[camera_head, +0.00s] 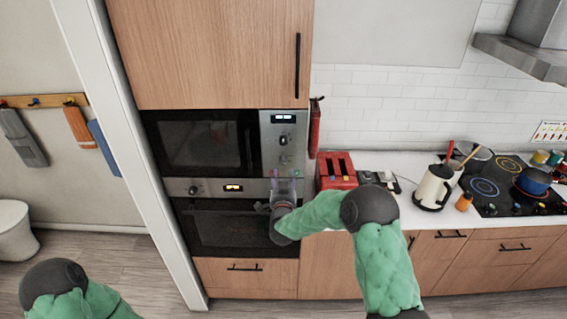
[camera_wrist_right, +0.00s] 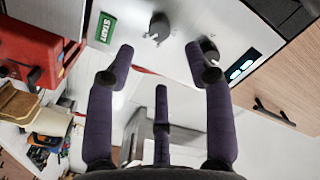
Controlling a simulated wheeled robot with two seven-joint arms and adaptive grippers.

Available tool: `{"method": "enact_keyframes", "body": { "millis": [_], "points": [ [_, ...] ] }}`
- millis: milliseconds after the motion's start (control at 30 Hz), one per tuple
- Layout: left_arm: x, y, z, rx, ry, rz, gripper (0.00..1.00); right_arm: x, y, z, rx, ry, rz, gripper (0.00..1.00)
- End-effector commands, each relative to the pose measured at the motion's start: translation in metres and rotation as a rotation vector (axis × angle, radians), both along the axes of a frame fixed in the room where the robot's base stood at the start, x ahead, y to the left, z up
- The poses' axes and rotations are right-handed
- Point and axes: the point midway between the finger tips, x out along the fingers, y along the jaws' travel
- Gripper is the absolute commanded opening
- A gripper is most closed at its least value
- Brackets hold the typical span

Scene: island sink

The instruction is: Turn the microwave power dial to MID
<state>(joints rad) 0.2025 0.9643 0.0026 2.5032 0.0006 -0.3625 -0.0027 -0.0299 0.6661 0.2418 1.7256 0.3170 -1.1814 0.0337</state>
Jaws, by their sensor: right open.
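The built-in microwave (camera_head: 205,146) has a dark door and a silver control panel (camera_head: 270,138) on its right. In the right wrist view the panel carries two grey dials, one (camera_wrist_right: 159,26) beside the green START button and one (camera_wrist_right: 208,50) nearer the lit display (camera_wrist_right: 241,70). Their labels are not readable, so I cannot tell which is the power dial or its setting. My right gripper (camera_head: 285,182) is in front of the panel's lower part. In its wrist view, the gripper (camera_wrist_right: 160,62) has spread purple fingers with nothing between them. My left gripper is out of frame.
An oven (camera_head: 230,187) sits below the microwave. A red toaster (camera_head: 336,181) stands close right of my right gripper on the white counter. A red extinguisher (camera_head: 315,128) hangs beside the cabinet. A kettle (camera_head: 433,188) and a stove (camera_head: 490,190) are farther right.

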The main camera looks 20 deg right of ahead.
Motion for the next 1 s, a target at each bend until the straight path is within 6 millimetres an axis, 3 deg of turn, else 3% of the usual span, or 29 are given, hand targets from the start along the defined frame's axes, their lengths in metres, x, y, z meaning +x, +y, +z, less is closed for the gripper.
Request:
{"method": "enact_keyframes", "body": {
  "millis": [200,500,933,967,1000],
  "points": [
    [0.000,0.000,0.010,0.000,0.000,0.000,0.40,0.036,-0.010,0.001,0.000,0.000,-0.001,0.53],
    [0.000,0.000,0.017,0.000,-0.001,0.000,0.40,0.071,-0.020,0.001,0.000,0.000,0.000,0.53],
    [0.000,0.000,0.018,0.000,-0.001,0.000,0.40,0.078,-0.022,0.000,0.000,0.001,0.001,0.53],
    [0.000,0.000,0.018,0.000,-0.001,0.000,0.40,0.078,-0.022,0.000,0.000,0.001,0.001,0.51],
    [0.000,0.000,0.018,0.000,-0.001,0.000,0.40,0.078,-0.022,0.000,0.000,0.001,0.001,0.39]
  ]
}}
